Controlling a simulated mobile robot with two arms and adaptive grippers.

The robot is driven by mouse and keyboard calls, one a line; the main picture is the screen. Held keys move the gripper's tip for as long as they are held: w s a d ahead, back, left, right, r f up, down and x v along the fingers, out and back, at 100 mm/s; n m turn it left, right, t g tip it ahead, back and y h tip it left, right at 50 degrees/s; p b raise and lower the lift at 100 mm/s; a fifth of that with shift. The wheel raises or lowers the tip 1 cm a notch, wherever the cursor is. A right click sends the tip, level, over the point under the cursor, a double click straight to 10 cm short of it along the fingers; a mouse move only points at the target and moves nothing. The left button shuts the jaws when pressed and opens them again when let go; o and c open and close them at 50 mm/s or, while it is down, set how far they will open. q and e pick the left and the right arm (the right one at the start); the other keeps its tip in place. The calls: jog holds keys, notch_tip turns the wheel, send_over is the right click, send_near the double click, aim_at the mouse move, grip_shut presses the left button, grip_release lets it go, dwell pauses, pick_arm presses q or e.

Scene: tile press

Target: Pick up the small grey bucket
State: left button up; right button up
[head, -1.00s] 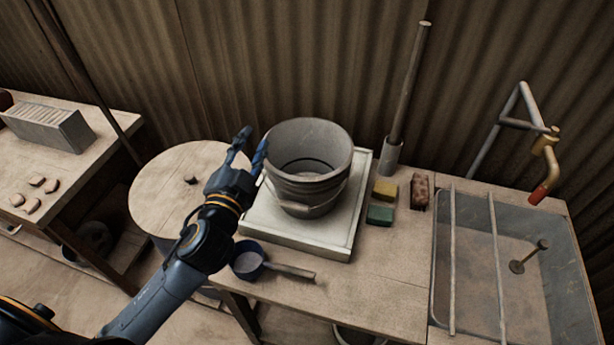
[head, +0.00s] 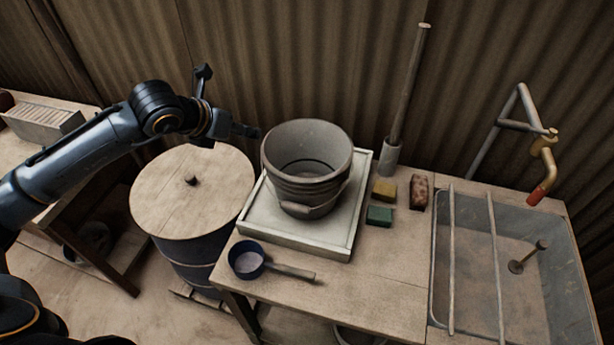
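The small grey bucket (head: 315,187) stands upright on a pale square tray (head: 343,238) on the wooden bench, its mouth facing up and its handle hanging down at the front. It looks empty. My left gripper (head: 231,102) is open and empty, up and to the left of the bucket, with its fingers spread wide. The lower fingertip shows close to the bucket's left rim, apart from it in the picture. My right gripper is not in view.
A blue-rimmed pan (head: 247,260) lies in front of the tray. Yellow (head: 384,190) and green (head: 380,215) sponges and a reddish brick (head: 419,192) lie to the right. A pole stands in a holder (head: 391,156) behind. A lidded barrel (head: 190,205) is left, a sink (head: 520,290) right.

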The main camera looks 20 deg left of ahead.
aim_at(273, 144)
pick_arm(q)
jog(key=p+x, duration=0.1)
jog(key=x, duration=0.6)
jog(key=shift+d, duration=0.15)
jog(key=shift+w+d+f+p, duration=0.25)
jog(key=shift+f+p, duration=0.2)
jog(key=shift+p, duration=0.25)
jog(key=x, duration=0.1)
jog(key=p+x, duration=0.1)
jog(key=x, duration=0.1)
jog(key=shift+f, duration=0.4)
jog(key=shift+w+d+f, duration=0.1)
jog(key=shift+w+f, duration=0.05)
jog(key=shift+f, duration=0.15)
jog(key=shift+c, duration=0.2)
grip_shut()
jog(key=shift+w+r, duration=0.1)
jog(key=shift+r, duration=0.05)
